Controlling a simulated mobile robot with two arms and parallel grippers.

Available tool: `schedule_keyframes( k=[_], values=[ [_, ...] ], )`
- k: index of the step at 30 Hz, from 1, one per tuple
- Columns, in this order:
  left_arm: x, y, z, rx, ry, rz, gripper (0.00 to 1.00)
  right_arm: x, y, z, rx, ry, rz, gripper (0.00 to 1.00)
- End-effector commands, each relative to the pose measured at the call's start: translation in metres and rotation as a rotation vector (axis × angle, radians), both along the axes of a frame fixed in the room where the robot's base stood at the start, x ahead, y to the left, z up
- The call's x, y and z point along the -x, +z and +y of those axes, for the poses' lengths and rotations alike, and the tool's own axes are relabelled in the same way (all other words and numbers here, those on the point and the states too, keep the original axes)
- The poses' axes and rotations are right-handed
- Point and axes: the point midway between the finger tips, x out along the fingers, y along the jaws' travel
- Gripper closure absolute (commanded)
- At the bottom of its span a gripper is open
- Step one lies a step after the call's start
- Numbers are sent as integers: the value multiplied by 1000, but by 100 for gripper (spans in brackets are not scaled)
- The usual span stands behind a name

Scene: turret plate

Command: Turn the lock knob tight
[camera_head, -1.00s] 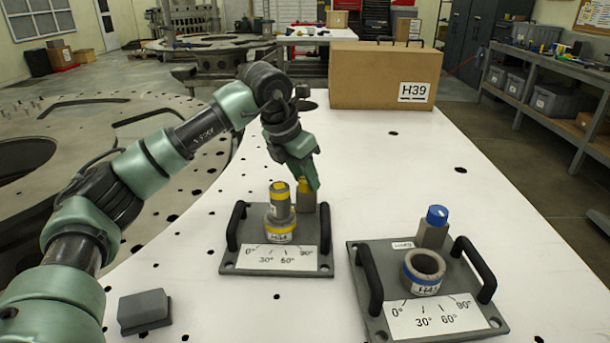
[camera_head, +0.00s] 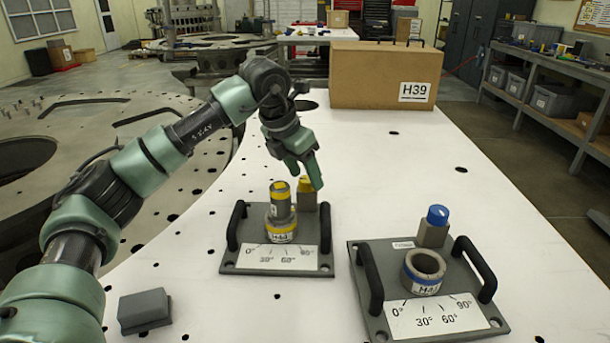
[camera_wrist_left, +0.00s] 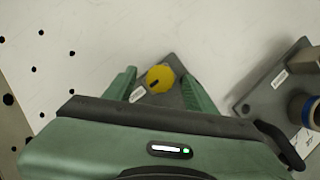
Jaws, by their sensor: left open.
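A yellow lock knob (camera_head: 305,185) tops a grey block at the back right of the left plate (camera_head: 236,262). In the left wrist view the round knob (camera_wrist_left: 160,79) has a dark slot mark and lies between the two green fingers. My left gripper (camera_head: 305,177) is open, just above and around the knob, with no finger visibly gripping it. A grey post with a yellow top (camera_head: 280,202) stands in the yellow-banded ring (camera_head: 281,229), in front of the knob, above an angle scale. My right gripper is not in view.
A second plate (camera_head: 357,254) to the right has a blue knob (camera_head: 437,215), an empty blue-banded ring (camera_head: 424,270) and black handles. A grey block (camera_head: 145,309) lies front left. A cardboard box (camera_head: 370,75) stands at the back. The white table between is clear.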

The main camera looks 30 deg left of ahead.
Motion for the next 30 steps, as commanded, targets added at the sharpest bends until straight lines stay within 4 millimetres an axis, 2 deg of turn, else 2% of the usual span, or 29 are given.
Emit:
schedule_keyframes(
  k=[6, 12, 16, 30],
  values=[
    [13, 36, 5, 1, 0, -5, 44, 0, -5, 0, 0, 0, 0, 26],
    [23, 58, 9, 0, 0, -2, 44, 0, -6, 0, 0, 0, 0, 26],
    [25, 64, 9, 0, 0, -1, 44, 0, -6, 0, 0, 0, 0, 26],
    [25, 64, 9, 0, 0, -1, 44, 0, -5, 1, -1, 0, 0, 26]
  ],
)
